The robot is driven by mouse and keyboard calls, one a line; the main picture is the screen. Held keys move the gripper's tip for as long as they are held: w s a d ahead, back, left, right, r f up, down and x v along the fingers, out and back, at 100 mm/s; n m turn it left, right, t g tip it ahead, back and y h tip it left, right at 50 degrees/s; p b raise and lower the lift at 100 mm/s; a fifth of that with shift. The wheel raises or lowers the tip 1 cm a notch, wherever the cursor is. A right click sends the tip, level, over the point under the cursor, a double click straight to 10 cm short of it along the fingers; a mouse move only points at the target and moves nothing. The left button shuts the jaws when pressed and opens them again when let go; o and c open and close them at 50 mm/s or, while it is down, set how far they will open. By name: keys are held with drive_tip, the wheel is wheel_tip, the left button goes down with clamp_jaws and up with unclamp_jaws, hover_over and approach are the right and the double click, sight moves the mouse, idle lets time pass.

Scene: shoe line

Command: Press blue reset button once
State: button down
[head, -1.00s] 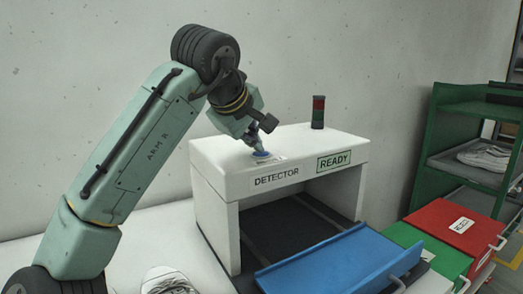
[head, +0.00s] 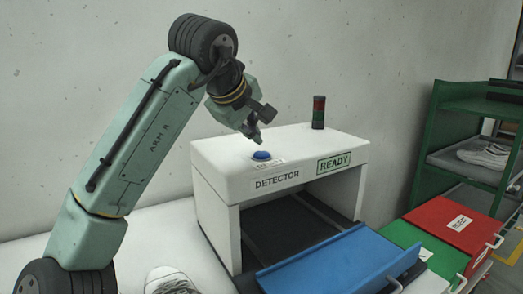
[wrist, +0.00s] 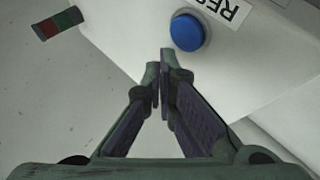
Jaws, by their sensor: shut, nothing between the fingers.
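The blue reset button (head: 262,156) sits on top of the white detector box (head: 215,172), near its front left edge. In the wrist view the blue button (wrist: 187,31) lies just beyond my fingertips, next to a white label that is partly cut off by the frame. My gripper (head: 257,142) is above the box, slightly behind and above the button, and apart from it. In the wrist view the gripper's fingertips (wrist: 159,62) are together with nothing between them.
A red and green signal light (head: 318,112) stands at the back of the box. A READY sign (head: 334,163) is on its front. A blue tray (head: 340,262) lies before the opening, with green (head: 415,249) and red (head: 455,225) bins to the right. A shoe (head: 172,281) is at the front.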

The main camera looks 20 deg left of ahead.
wheel_tip(320, 180, up, 4)
drive_tip(key=p, duration=0.3)
drive_tip(key=shift+r, duration=0.15)
idle(0.6)
